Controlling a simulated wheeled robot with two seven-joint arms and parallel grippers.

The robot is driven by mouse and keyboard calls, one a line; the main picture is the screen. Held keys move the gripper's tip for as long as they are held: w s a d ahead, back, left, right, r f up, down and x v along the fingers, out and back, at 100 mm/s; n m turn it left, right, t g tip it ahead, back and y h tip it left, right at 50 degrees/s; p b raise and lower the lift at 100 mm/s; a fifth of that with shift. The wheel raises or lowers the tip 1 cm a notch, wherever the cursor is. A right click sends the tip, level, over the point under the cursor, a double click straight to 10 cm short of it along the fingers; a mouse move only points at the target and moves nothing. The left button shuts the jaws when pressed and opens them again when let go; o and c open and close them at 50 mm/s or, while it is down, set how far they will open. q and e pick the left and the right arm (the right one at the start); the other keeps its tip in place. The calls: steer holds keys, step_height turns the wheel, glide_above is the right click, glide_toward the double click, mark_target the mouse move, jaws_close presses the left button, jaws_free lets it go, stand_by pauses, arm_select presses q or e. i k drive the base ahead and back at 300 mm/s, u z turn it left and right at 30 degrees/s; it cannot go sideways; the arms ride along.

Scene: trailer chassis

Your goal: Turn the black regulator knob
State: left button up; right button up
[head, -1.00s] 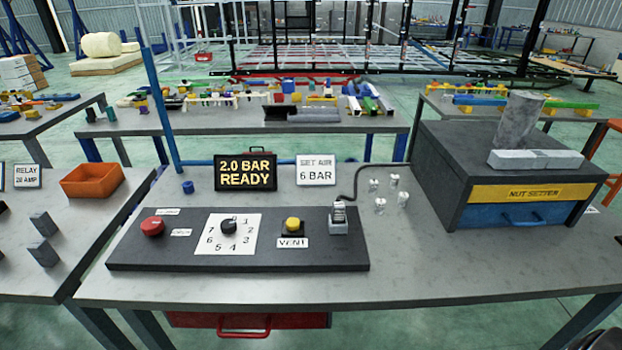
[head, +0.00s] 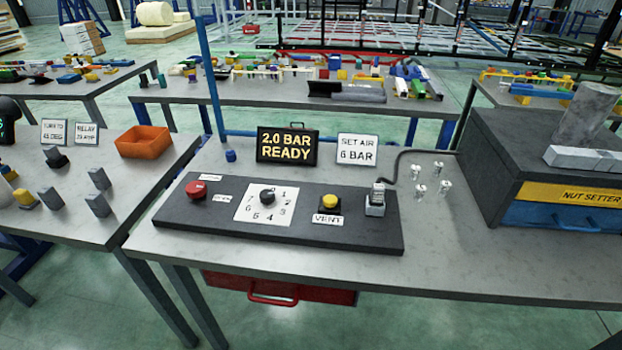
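The black regulator knob (head: 267,197) sits in the middle of a white numbered dial plate (head: 248,211) on a dark control panel (head: 345,239). Numbers ring the knob; its exact pointing is too small to tell. A black display (head: 287,146) behind the panel reads "2.0 BAR READY". A white sign (head: 357,150) beside it reads "SET AIR 6 BAR". Neither of my grippers is in the head view.
A red button (head: 196,189) is left of the dial, and a yellow button (head: 330,201) labelled VENT is right. A grey-topped fitting (head: 376,197) with a hose is at the panel's right. A nut setter box (head: 530,170) stands right. The bench front (head: 450,270) is clear.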

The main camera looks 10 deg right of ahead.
mark_target(267, 196)
steer(key=u, duration=1.35)
steer(key=k, duration=1)
steer(key=z, duration=1.35)
steer(key=i, duration=0.5)
